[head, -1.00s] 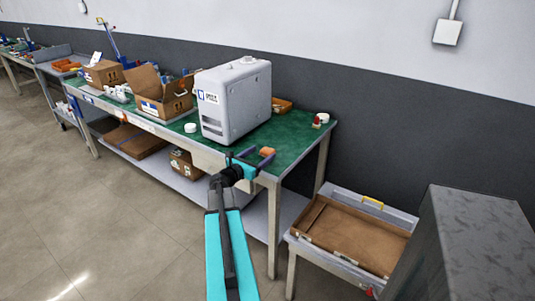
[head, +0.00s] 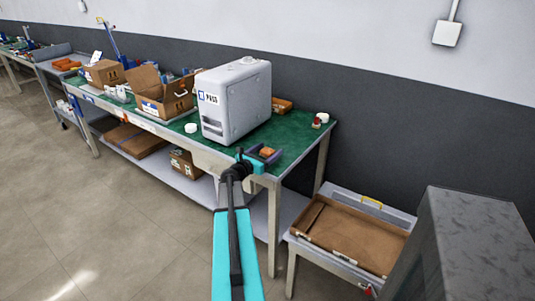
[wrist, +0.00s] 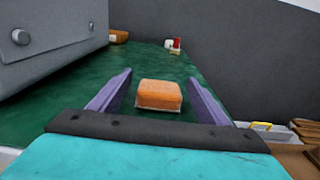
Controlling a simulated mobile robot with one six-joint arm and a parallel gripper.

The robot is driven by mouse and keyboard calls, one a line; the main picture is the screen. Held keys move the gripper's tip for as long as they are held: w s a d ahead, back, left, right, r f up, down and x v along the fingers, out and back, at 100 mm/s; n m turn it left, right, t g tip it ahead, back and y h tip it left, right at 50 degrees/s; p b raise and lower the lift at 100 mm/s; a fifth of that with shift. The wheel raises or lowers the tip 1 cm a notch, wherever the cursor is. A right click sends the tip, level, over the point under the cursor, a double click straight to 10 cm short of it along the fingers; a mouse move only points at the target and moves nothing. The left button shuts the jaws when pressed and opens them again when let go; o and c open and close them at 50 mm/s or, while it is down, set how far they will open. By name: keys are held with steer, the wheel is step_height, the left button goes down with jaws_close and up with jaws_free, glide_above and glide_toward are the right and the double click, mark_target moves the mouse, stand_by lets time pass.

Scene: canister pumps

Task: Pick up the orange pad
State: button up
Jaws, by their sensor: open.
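The orange pad (wrist: 159,94) is a small block with a pale underside, resting on the green tabletop (wrist: 60,110) near the table's right end. My gripper (wrist: 158,80) is open, with its two purple fingers on either side of the pad in the wrist view. The pad appears apart from both fingers, with green surface showing on each side. In the head view the pad (head: 267,152) shows between the fingers of my gripper (head: 265,154).
Behind are an orange box (head: 282,106) and a red-and-white item (head: 320,120). A white roll (head: 190,128) and open cardboard box (head: 165,98) stand farther left. A brown-lined tray (head: 355,236) sits lower right.

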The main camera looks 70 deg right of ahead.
mark_target(268, 150)
stand_by(0.4)
steer(key=c, duration=1.1)
steer(key=shift+r, duration=0.15)
steer(key=shift+c, duration=0.2)
step_height(268, 150, up, 18)
steer(key=b, duration=0.1)
stand_by(0.4)
